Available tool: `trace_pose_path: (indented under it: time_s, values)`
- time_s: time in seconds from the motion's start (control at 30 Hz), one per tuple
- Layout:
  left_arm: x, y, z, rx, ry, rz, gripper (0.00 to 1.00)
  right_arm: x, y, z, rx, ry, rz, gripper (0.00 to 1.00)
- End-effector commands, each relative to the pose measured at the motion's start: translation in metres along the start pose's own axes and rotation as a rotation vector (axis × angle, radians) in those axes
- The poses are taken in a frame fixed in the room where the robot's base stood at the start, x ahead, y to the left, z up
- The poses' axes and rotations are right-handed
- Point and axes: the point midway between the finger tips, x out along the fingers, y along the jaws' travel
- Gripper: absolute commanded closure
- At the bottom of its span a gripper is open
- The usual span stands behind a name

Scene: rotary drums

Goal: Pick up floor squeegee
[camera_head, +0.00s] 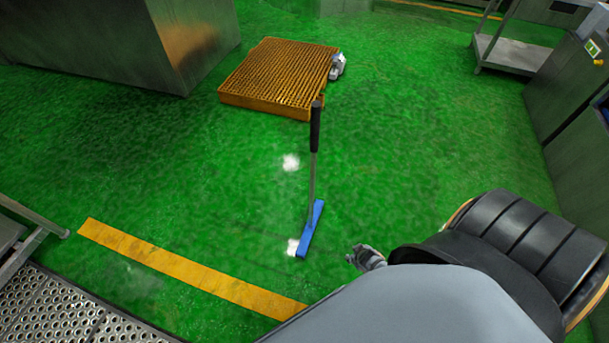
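The floor squeegee has a blue head (312,228), a thin grey shaft (313,175) and a black grip (315,128). It is in the middle of the head view, with its head low on the green floor and its grip towards the orange platform. I cannot tell for sure whether it stands upright or leans. A grey gripper (366,257), which seems to be my right one, shows just right of the blue head, apart from it in the picture. It is small and partly hidden by my grey body, so its fingers are unclear. My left gripper is not in view.
An orange slatted platform (280,75) lies behind the squeegee, with a small grey-white fitting (337,66) at its right side. Metal cabinets stand upper left and right. A yellow floor stripe (190,271) and a perforated metal step (60,315) are lower left. Green floor around the squeegee is clear.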

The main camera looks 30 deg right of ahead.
Motion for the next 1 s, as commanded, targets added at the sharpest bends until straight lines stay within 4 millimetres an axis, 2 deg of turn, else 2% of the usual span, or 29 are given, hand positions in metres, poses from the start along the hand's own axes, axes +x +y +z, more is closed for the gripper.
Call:
trace_pose_path:
  time_s: [0.03, 0.07, 0.1, 0.13, 0.17, 0.2, 0.27, 0.3, 0.33, 0.4, 0.5, 0.6, 0.77, 1.0]
  values:
    - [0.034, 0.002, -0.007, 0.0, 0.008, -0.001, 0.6, 0.017, 0.018, -0.055, 0.013, 0.119, 0.046, 0.44]
    - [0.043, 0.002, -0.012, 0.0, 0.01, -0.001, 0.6, 0.011, 0.029, -0.091, 0.028, 0.19, 0.073, 0.44]
    - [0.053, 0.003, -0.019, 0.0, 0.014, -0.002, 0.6, -0.002, 0.041, -0.137, 0.049, 0.287, 0.104, 0.44]
    - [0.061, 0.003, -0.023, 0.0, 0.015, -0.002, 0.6, -0.016, 0.048, -0.17, 0.067, 0.363, 0.124, 0.44]
    - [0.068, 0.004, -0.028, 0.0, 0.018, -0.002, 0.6, -0.033, 0.054, -0.2, 0.087, 0.438, 0.139, 0.44]
    - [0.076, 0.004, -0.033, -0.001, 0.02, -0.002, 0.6, -0.059, 0.058, -0.237, 0.113, 0.539, 0.154, 0.44]
    - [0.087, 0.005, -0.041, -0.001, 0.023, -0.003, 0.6, -0.104, 0.059, -0.282, 0.154, 0.684, 0.162, 0.44]
    - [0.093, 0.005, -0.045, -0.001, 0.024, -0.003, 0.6, -0.134, 0.057, -0.305, 0.182, 0.774, 0.159, 0.44]
    - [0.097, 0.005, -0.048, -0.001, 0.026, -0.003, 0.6, -0.157, 0.055, -0.32, 0.202, 0.837, 0.152, 0.44]
    - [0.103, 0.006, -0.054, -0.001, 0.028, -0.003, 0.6, -0.204, 0.049, -0.342, 0.244, 0.959, 0.131, 0.44]
    - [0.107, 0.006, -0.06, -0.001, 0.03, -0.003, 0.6, -0.253, 0.042, -0.358, 0.288, 1.077, 0.098, 0.44]
    - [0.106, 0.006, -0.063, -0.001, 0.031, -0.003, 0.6, -0.278, 0.039, -0.364, 0.312, 1.133, 0.077, 0.44]
    - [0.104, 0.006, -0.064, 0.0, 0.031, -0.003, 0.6, -0.284, 0.04, -0.37, 0.32, 1.144, 0.073, 0.44]
    - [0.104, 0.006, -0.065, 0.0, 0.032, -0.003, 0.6, -0.267, 0.049, -0.405, 0.322, 1.143, 0.074, 0.44]
